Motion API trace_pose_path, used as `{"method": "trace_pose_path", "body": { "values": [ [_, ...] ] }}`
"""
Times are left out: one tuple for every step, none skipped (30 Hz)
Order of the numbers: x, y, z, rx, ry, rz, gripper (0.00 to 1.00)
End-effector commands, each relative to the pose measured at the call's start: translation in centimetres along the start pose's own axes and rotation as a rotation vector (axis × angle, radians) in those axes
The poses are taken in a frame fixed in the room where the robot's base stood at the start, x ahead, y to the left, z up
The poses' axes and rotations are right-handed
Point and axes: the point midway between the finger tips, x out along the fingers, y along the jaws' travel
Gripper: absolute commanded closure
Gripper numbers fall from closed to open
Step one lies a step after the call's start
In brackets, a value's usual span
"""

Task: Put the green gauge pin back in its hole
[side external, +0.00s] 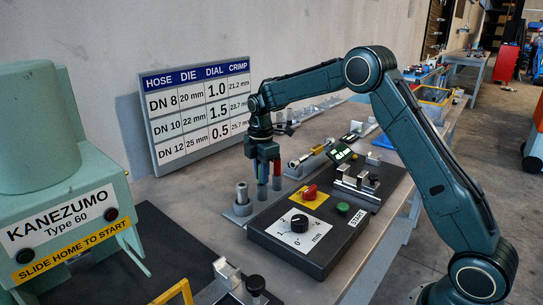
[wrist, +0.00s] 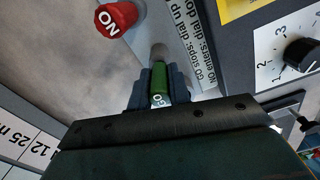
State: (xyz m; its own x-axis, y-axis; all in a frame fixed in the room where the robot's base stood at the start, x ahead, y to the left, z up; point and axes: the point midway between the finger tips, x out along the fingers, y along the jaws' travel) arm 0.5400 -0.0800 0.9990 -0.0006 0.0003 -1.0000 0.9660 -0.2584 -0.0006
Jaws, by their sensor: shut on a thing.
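The green gauge pin (wrist: 159,78), marked GO on its end, is between the jaws of my gripper (wrist: 155,92) in the wrist view. The jaws are shut on it. A grey round part (wrist: 158,50) shows just beyond its green body; I cannot tell whether its tip is in a hole. In the side view the green pin (side external: 262,172) hangs upright below my gripper (side external: 263,158). The hole itself is not clearly visible.
A grey holder with a steel cylinder (side external: 242,194) stands to the left. The dark control box (side external: 312,252) with dial (side external: 299,223) is in front. A chart board (side external: 196,118) stands behind.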

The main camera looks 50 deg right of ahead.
Motion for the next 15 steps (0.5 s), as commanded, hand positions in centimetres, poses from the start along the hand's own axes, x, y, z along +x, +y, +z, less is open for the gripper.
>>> {"method": "trace_pose_path", "body": {
  "values": [
    [0.12,0.0,0.0,0.0,0.0,0.0,1.0],
    [0.18,0.0,0.0,0.0,0.0,0.0,1.0],
    [0.26,0.01,0.0,0.0,0.0,0.001,1.0],
    [0.32,0.01,0.0,0.0,0.0,0.001,1.0],
    [0.38,0.01,0.0,0.0,0.0,0.001,1.0],
    [0.46,0.01,0.0,0.0,0.0,0.001,1.0],
    [0.52,0.02,0.0,0.0,0.0,0.001,1.0],
    [0.58,0.01,0.0,0.0,0.0,0.001,1.0],
    [0.65,0.01,0.0,0.0,0.0,0.001,1.0],
    [0.7,0.01,0.0,0.0,0.0,0.001,1.0],
    [0.69,0.01,0.0,0.0,0.0,0.001,0.77],
    [0.68,0.01,0.0,0.0,0.0,0.001,0.69],
    [0.68,0.01,0.0,0.0,0.0,0.001,0.63],
    [0.68,0.01,0.0,0.0,0.0,0.001,0.57],
    [0.68,0.01,0.0,0.0,0.0,0.001,0.56]
  ]
}}
